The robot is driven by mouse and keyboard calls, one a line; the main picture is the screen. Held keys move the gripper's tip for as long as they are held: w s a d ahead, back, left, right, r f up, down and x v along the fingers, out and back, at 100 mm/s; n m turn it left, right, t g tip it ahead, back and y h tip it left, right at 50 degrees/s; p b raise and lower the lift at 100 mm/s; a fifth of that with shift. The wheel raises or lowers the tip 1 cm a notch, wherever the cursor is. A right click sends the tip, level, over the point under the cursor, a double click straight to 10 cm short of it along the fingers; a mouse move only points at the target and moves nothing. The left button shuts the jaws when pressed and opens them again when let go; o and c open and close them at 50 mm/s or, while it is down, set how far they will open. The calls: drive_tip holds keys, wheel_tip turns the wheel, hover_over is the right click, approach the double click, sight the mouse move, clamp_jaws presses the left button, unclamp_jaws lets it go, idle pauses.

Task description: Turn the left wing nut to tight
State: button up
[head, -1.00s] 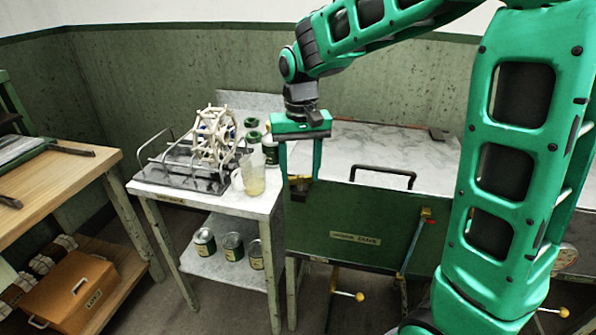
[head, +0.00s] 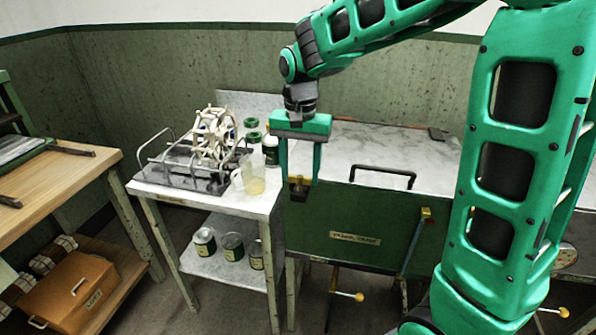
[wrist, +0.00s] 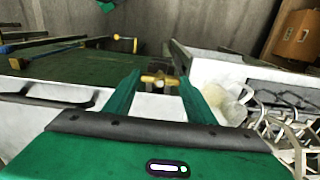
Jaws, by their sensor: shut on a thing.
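The left wing nut (head: 298,181) is a small yellow brass piece at the left front of the green-fronted basin (head: 350,232). My gripper (head: 299,178) points down over it, one finger on each side, shut on it. In the wrist view the brass wing nut (wrist: 160,80) shows between the green fingertips. Its lower part and the exact finger contact are partly hidden. Another yellow fitting (head: 426,213) sits at the basin's right front.
A black handle (head: 383,176) stands on the basin's pale marbled top. A side table (head: 262,204) to the left bears a jug (head: 254,178) and a reel (head: 213,135) on a rack, close to my gripper. Yellow-knobbed levers (head: 358,297) stick out below the basin.

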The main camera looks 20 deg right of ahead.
drive_tip(key=shift+w+r, duration=0.1)
drive_tip(key=shift+w, duration=0.05)
drive_tip(key=o, duration=1)
drive_tip(key=shift+o, duration=0.2)
wheel_tip(320, 180, up, 11)
drive_tip(key=shift+f, duration=0.2)
drive_tip(key=s+d+f, duration=0.4)
drive_tip(key=s+d, duration=0.8)
drive_tip(key=s+d+f, duration=0.3)
drive_tip(key=s+f, duration=0.1)
drive_tip(key=s, duration=0.4)
drive_tip(key=s+d+f, duration=0.3)
drive_tip(key=s+f, duration=0.1)
drive_tip(key=s, duration=0.3)
drive_tip(key=shift+s+n, duration=0.3)
drive_tip(key=shift+s, duration=0.1)
